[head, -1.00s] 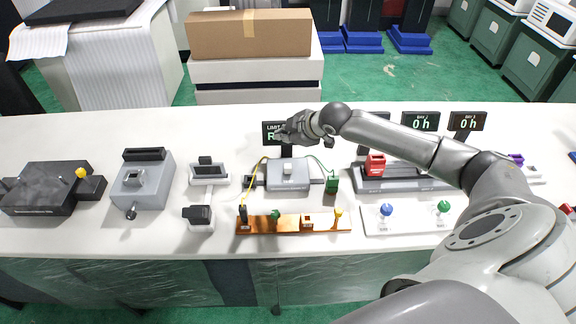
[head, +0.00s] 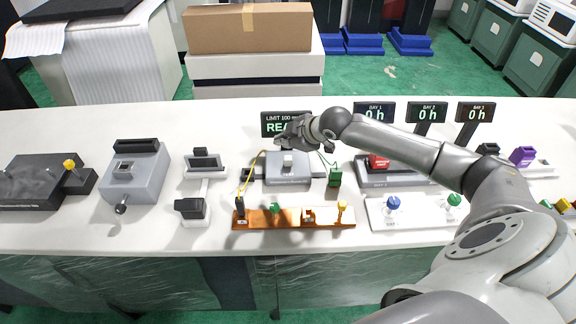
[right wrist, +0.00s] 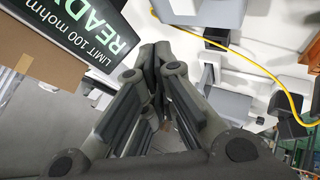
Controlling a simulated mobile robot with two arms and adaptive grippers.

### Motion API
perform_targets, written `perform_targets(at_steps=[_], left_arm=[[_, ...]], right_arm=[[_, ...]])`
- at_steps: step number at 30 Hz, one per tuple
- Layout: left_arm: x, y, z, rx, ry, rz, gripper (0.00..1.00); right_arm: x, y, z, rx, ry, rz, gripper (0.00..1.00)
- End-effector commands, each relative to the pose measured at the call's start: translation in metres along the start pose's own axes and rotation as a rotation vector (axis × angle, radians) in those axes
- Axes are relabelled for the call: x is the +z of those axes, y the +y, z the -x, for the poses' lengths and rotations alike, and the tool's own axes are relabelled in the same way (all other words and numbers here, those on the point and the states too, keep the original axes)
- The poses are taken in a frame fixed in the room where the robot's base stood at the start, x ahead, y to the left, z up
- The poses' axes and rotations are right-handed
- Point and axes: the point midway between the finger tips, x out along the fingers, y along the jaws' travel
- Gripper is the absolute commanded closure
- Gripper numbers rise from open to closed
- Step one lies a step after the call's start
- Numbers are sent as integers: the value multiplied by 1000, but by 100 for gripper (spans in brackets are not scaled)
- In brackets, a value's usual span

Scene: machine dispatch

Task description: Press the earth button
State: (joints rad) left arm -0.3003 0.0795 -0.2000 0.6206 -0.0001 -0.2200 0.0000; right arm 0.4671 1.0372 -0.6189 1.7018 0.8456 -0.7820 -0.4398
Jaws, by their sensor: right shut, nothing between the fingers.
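A grey tester box (head: 285,178) stands mid-table, with a small raised light block (head: 288,158) on top. I cannot read which part is the earth button. Yellow and green leads run from the tester; the yellow lead (right wrist: 262,68) also shows in the right wrist view. A black display (head: 270,118) behind it reads "LIMIT 100 mohm" and "READY"; it also shows in the right wrist view (right wrist: 75,35). My right gripper (head: 284,140) is shut and empty, above the tester's back side, in front of the display. Its closed fingers (right wrist: 155,60) fill the right wrist view's middle. My left gripper is not in view.
An orange-brown rack (head: 290,222) with several small plugs lies in front of the tester. Grey devices (head: 136,178) stand to the left. A bay tray (head: 400,178) and bay displays (head: 427,112) stand to the right, under or behind my right arm.

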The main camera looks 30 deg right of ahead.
Motion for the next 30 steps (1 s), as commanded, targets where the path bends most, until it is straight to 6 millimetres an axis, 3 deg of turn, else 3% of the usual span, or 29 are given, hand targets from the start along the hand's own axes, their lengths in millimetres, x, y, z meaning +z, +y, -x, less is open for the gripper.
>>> perform_targets(at_steps=[7,30], left_arm=[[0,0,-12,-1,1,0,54],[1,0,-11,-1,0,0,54]], right_arm=[[13,-13,-18,-1,1,-1,100],[14,-14,-19,0,0,-1,100]])
